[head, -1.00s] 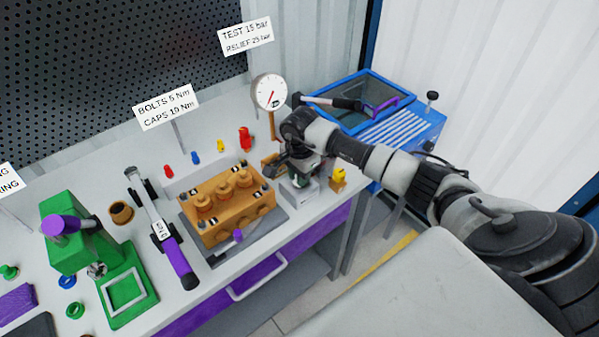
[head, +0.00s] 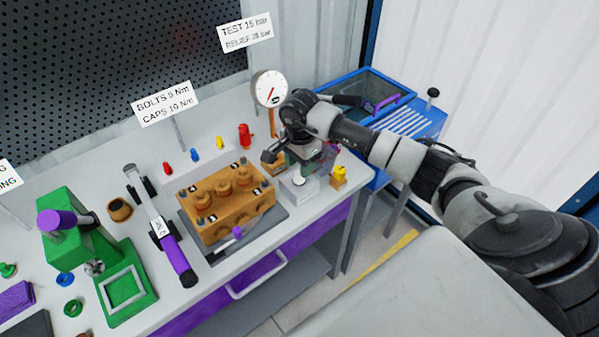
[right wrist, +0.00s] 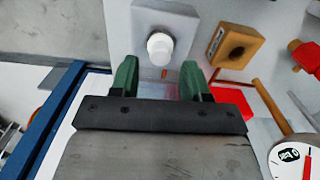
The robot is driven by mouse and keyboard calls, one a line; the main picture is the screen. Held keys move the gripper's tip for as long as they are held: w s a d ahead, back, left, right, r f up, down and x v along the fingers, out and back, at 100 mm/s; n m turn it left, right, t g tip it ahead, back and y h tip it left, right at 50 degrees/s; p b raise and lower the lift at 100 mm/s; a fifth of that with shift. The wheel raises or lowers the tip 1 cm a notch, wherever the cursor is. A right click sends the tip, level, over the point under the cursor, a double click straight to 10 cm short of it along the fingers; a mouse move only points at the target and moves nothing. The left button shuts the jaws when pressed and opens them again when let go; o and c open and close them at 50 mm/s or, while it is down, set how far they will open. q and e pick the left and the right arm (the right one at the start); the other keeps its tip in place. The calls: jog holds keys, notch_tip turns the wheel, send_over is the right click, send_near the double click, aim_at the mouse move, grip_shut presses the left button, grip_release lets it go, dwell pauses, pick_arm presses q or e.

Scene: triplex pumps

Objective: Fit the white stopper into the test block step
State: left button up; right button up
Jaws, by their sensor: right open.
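The white stopper (right wrist: 160,47) shows in the right wrist view as a short white cylinder at a light grey block (right wrist: 178,22). Whether it is seated or only resting there I cannot tell. In the head view the stopper (head: 299,181) is a small white spot on the same grey block (head: 298,190) at the bench's right end. A tan block with a dark round hole (right wrist: 217,52) stands beside it. My right gripper (right wrist: 158,72) has its two green fingers apart and empty, close to the stopper but not around it. My left gripper is out of view.
An orange pump block (head: 225,208) sits on a grey plate left of my right gripper. A pressure gauge (head: 270,89) rises behind it. A blue tank (head: 372,98) stands beyond.

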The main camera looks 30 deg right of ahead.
notch_tip(320, 180, up, 9)
jog(key=b, duration=0.2)
jog(key=shift+f, duration=0.15)
dwell(0.3)
